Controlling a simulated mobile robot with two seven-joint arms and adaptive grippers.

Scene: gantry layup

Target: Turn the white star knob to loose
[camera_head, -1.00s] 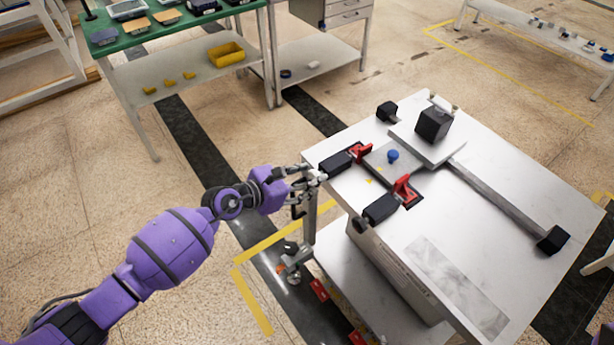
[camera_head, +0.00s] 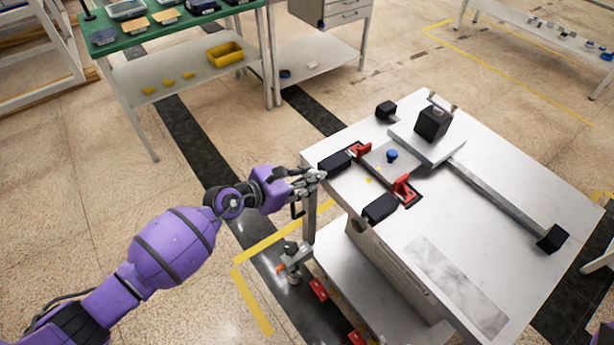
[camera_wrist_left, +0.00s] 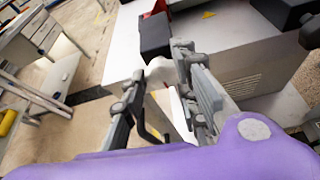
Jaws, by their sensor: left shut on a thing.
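The white star knob (camera_wrist_left: 159,72) shows as a pale, partly hidden shape between the fingers in the left wrist view. The fingers hide much of the knob's outline in the head view. My right gripper is not in view.
Red clamps (camera_head: 402,190) with black blocks (camera_head: 380,208) stand on the table close to the gripper. A blue knob (camera_head: 391,156) and a black block on a plate (camera_head: 433,122) are further back. A green-topped bench (camera_head: 150,30) stands behind.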

